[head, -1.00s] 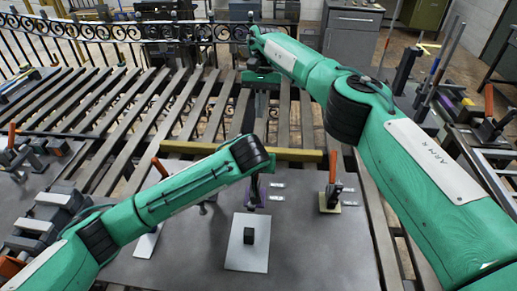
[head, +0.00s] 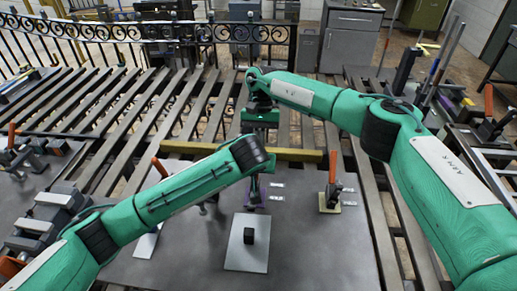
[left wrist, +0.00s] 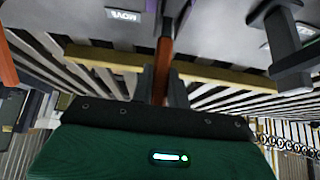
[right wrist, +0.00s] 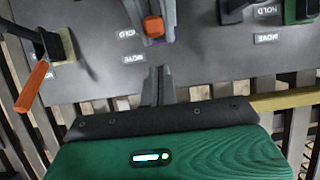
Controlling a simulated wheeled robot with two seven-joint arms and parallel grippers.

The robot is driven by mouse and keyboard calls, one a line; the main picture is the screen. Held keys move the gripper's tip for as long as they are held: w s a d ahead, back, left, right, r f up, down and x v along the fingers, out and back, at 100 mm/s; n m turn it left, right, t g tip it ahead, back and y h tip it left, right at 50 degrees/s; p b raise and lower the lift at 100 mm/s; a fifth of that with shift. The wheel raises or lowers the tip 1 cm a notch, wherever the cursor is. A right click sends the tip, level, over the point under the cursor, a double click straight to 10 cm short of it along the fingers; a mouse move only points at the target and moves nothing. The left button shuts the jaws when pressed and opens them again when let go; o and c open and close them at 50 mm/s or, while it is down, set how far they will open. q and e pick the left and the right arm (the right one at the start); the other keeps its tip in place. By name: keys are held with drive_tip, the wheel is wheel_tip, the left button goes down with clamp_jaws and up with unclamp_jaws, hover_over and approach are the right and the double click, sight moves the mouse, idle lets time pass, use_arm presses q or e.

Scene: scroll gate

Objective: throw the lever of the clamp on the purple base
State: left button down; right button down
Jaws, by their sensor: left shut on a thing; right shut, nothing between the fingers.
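The clamp on the purple base (head: 262,194) stands mid-table in the head view, partly hidden by my left arm. Its orange lever (right wrist: 154,27) shows in the right wrist view near the purple base, with grey finger-like parts around it. My left gripper (left wrist: 162,88) is shut on an orange lever, which runs up between its fingers in the left wrist view. In the head view that gripper is hidden behind its own wrist, over the purple base. My right gripper (right wrist: 158,86) is shut and empty, on the far side of the clamp and apart from it.
A clamp on a yellow base (head: 330,208) with an upright orange lever stands to the right. Another orange lever (head: 160,168) rises at left behind my left arm. A yellow bar (head: 190,148) crosses behind. A pale plate (head: 246,258) with a dark block lies in front.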

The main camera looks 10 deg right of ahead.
use_arm(q)
drive_tip(key=shift+f, duration=0.1)
use_arm(e)
drive_tip(key=shift+s+a+r, duration=0.1)
drive_tip(key=shift+s+a, duration=0.05)
drive_tip(key=shift+s, duration=0.5)
drive_tip(key=shift+s+a+r, duration=0.1)
drive_tip(key=shift+s, duration=0.55)
